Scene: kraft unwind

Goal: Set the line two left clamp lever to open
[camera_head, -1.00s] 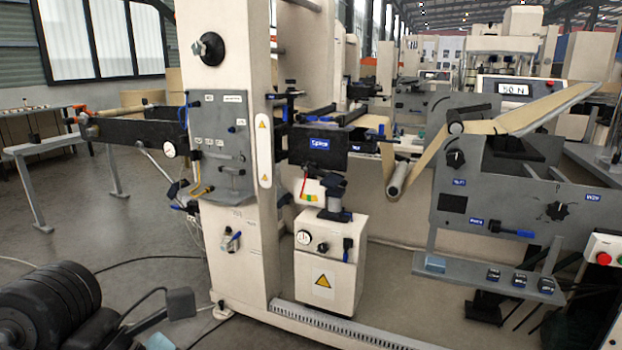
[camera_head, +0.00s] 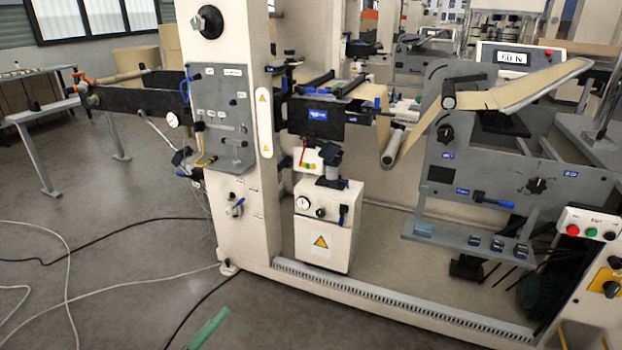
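Neither of my grippers shows in the head view. The machine carries several blue-handled levers, and their labels are too small to read, so I cannot tell which is the line two left clamp lever. One blue handle (camera_head: 493,200) sticks out sideways from the grey right panel (camera_head: 440,215). A small blue lever (camera_head: 186,88) stands at the left edge of the grey control plate (camera_head: 225,120) on the column.
A button box (camera_head: 590,225) is at the right. Cables (camera_head: 70,250) lie on the open floor at left. A green strip (camera_head: 208,328) lies at the bottom. A grey table (camera_head: 40,110) stands at left.

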